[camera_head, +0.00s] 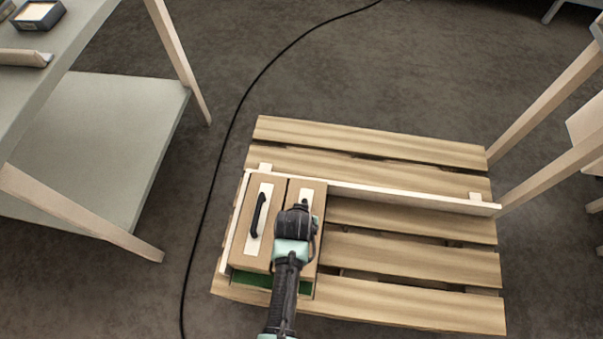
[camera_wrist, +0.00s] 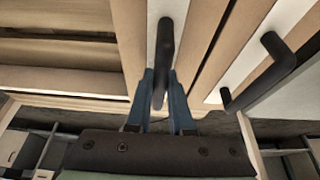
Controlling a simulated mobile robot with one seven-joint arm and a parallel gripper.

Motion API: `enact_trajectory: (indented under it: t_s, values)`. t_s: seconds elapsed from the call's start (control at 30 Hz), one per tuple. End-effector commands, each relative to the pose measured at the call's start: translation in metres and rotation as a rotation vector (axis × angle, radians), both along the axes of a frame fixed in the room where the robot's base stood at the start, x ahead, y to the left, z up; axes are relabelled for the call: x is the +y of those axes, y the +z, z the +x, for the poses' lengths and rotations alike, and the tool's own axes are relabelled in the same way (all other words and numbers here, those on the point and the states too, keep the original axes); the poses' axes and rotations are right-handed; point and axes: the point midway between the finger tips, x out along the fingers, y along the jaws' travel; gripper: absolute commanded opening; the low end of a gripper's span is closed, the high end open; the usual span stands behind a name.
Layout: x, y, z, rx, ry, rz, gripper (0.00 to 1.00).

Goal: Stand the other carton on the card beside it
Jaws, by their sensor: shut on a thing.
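Two brown cartons stand side by side at the left end of the pallet, each with a white top strip and a black handle. The left carton (camera_head: 240,244) has its handle (camera_head: 257,215) free; that handle also shows at the right of the wrist view (camera_wrist: 275,75). My gripper (camera_wrist: 160,90) is shut on the black handle (camera_wrist: 165,50) of the right carton (camera_head: 312,240). In the head view my gripper (camera_head: 300,212) covers much of this carton. A green card (camera_head: 252,279) shows along the cartons' front edge; the rest is hidden. I cannot tell whether the right carton is lifted.
The slatted pallet (camera_head: 415,262) is bare to the right of the cartons. A pale wooden rail (camera_head: 400,197) runs behind them, and another edges the left side. A table (camera_head: 90,30) stands at left and wooden legs (camera_head: 545,105) at right. A black cable (camera_head: 240,105) crosses the floor.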

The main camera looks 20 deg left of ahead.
Motion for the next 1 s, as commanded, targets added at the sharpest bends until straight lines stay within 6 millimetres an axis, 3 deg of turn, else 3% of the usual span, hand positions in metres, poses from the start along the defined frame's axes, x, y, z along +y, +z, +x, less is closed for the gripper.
enact_trajectory:
  t_s: [0.23,0.27,0.43,0.77,1.0]
  values:
    - [0.000,-0.002,0.001,-0.004,0.000,0.001,0.00]
    - [0.000,-0.003,0.000,0.000,0.000,0.000,0.21]
    - [0.000,-0.002,0.000,0.000,0.000,0.000,0.50]
    - [0.000,0.002,0.000,0.000,0.000,0.000,0.50]
    - [-0.004,0.034,-0.013,0.000,0.000,0.000,0.50]
